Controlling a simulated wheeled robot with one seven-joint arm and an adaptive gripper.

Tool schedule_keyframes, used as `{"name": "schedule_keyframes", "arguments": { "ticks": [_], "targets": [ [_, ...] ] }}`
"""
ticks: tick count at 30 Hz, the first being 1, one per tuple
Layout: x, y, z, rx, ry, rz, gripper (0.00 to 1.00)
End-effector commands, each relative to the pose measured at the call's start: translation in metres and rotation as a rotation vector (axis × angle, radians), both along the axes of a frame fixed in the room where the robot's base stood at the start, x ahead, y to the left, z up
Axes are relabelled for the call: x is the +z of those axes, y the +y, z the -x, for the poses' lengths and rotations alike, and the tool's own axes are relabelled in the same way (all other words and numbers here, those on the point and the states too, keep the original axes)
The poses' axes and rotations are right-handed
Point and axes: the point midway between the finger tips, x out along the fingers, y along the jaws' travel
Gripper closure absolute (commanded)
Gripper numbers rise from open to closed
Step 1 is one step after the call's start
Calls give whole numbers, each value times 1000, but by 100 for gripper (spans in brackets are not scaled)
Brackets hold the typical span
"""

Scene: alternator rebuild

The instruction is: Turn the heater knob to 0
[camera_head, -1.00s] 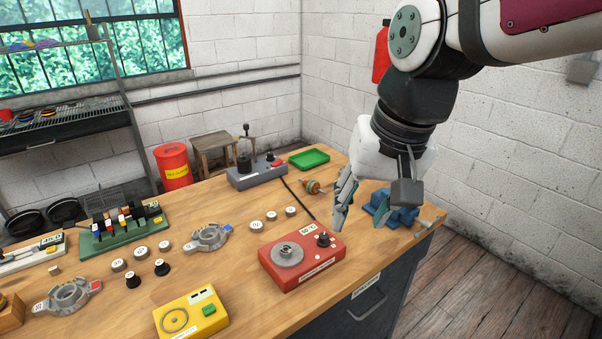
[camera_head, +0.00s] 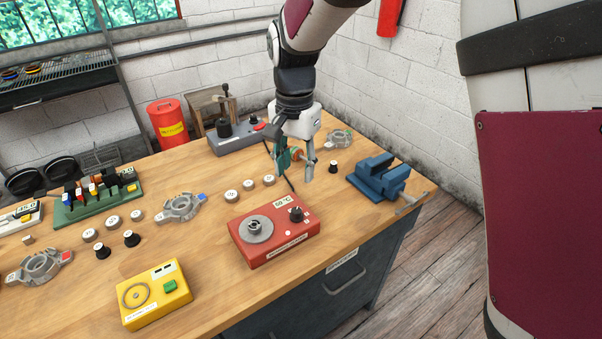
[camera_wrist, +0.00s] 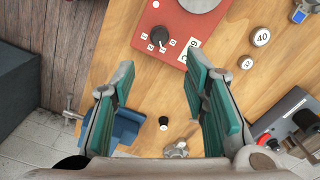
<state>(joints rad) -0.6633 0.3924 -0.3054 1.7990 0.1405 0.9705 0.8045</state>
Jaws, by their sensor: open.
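The red heater (camera_head: 274,237) sits near the table's front edge, with a round metal plate on its left part. Its black heater knob (camera_head: 297,214) is on the right part, below a small white temperature label. In the wrist view the knob (camera_wrist: 158,36) shows near the top, with small white marks around it; which mark it points to is too small to tell. My gripper (camera_head: 295,168) is open and empty above the table behind the heater, apart from the knob. In the wrist view its fingers (camera_wrist: 160,60) are spread, tips just short of the knob.
A blue vise (camera_head: 378,178) stands right of the heater, with a loose black knob (camera_head: 333,167) and grey housing (camera_head: 339,138) behind. A yellow tester (camera_head: 153,294) is at the front left. Several round weights lie left of my gripper.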

Motion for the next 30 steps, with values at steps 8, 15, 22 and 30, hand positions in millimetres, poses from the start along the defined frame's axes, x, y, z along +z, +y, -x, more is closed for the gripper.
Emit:
{"name": "schedule_keyframes", "arguments": {
  "ticks": [8, 15, 22, 30],
  "targets": [
    [-54, -1, 1, 0, 5, 3, 59],
    [-97, -1, 1, 0, 3, 3, 59],
    [-119, -1, 1, 2, 1, 0, 59],
    [-123, -1, 1, 1, 0, 1, 59]
  ]
}}
